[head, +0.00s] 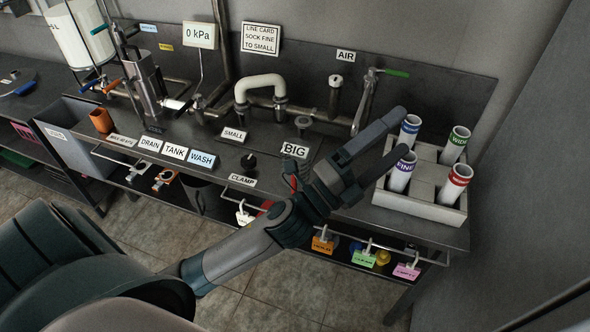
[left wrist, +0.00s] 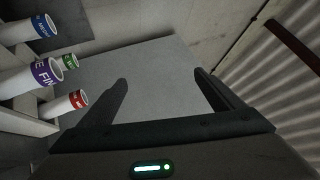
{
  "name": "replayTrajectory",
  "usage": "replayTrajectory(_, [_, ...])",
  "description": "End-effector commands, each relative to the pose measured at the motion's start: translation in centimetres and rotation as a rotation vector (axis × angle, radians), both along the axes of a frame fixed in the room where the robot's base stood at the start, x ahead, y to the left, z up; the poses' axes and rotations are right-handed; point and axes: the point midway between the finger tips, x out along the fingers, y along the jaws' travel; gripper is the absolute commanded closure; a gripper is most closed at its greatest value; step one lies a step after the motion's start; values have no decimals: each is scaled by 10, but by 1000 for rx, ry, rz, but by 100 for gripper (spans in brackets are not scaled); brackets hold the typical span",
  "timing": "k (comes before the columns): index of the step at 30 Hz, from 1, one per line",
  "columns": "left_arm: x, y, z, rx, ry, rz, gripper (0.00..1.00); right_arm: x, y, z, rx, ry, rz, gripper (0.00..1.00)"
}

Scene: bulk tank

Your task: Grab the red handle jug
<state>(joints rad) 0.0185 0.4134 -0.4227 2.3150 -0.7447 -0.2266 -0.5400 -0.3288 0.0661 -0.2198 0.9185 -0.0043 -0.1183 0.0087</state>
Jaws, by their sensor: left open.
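I cannot clearly make out a jug with a red handle in either view. A small red thing (head: 265,206) shows low at the bench's front edge, partly hidden by my left arm; I cannot tell if it is the jug. My left gripper (head: 399,132) is open and empty above the right end of the bench. Its fingers reach toward the tubes in the grey rack. In the left wrist view the open fingers (left wrist: 161,80) have only a plain grey surface beyond them. My right gripper is in neither view.
A grey rack (head: 432,207) holds several colour-banded tubes, close to my left fingertips; a purple-banded tube (left wrist: 45,75) also shows in the wrist view. Pipes and a white bent hose (head: 262,84) stand at the back. Coloured tags (head: 363,259) hang from the front rail.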

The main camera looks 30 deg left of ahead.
Motion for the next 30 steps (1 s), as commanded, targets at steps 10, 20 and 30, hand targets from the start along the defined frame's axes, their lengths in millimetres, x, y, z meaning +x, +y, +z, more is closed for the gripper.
replayTrajectory(10, [-103,-117,49,818,-967,-306,13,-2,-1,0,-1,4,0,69])
replayTrajectory(20, [-118,-85,-73,1639,-1719,-667,13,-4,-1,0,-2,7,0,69])
replayTrajectory(30, [-34,108,-113,-2040,1660,1118,13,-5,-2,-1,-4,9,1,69])
